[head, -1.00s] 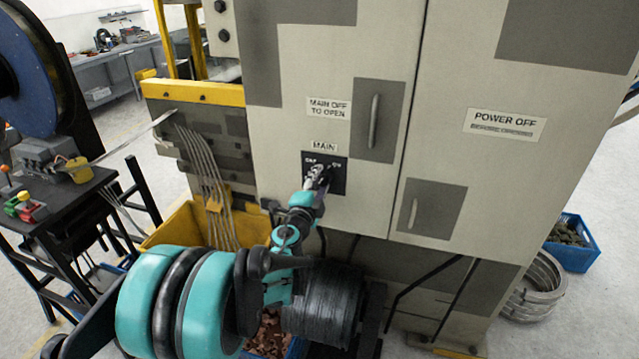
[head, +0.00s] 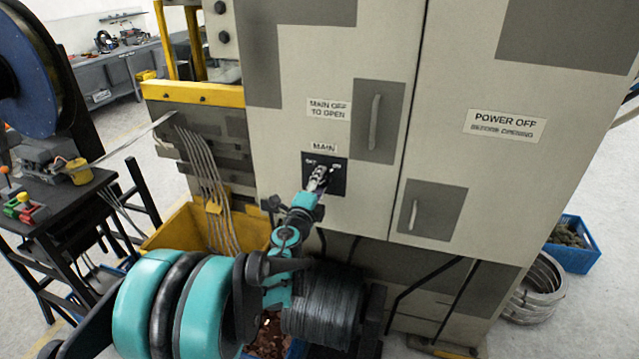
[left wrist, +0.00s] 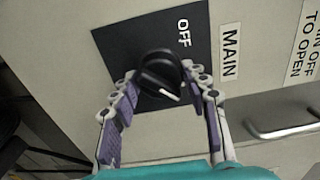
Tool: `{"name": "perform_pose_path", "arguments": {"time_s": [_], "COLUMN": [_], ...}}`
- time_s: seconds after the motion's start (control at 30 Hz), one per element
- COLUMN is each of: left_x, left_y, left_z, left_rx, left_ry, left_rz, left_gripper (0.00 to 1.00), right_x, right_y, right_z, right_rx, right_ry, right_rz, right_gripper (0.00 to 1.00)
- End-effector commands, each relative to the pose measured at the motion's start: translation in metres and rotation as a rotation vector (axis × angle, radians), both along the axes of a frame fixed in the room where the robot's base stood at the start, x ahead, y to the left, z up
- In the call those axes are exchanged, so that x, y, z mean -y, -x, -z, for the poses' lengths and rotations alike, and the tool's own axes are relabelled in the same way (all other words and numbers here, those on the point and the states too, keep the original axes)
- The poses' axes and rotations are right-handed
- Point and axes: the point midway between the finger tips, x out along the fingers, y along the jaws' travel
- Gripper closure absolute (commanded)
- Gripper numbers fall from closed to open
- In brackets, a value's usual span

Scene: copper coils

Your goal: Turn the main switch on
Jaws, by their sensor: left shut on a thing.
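The main switch is a black rotary knob (left wrist: 160,72) with a white pointer line, on a black plate (head: 338,180) under the MAIN label (head: 324,147) of the grey cabinet. In the left wrist view the pointer slants down and right, away from the OFF mark (left wrist: 183,33). The ON mark (head: 336,165) shows in the head view but not in the wrist view. My left gripper (head: 319,177) is shut on the knob, with one finger on each side of it. In the head view the gripper mostly hides the knob. My right gripper is in neither view.
A door handle (head: 375,122) stands out up and right of the switch, and a second handle (head: 413,214) lower right. A yellow bin (head: 180,228) and a dark wire coil (head: 325,305) are below. A blue crate (head: 578,250) stands far right.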

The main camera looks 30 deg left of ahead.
Motion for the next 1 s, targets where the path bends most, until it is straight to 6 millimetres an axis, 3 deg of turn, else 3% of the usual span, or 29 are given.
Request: {"name": "perform_pose_path", "arguments": {"time_s": [0.07,0.1,0.17,0.57,1.0], "left_x": [0.0,0.0,0.0,0.001,0.022], "left_y": [0.0,0.0,0.0,0.007,0.093], "left_z": [0.0,0.0,0.0,0.0,0.0], "left_rx": [0.0,0.0,0.0,0.0,0.0], "left_ry": [-0.002,-0.001,-0.001,0.0,0.0], "left_rz": [0.0,0.0,0.0,-0.001,-0.002], "left_gripper": [0.84,0.44,0.33,0.33,0.33], "right_x": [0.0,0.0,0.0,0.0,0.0], "right_y": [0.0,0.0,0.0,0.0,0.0], "right_z": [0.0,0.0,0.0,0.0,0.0], "right_rx": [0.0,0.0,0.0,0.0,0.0], "right_ry": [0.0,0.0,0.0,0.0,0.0], "right_rz": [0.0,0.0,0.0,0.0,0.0], "right_gripper": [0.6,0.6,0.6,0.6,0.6]}}
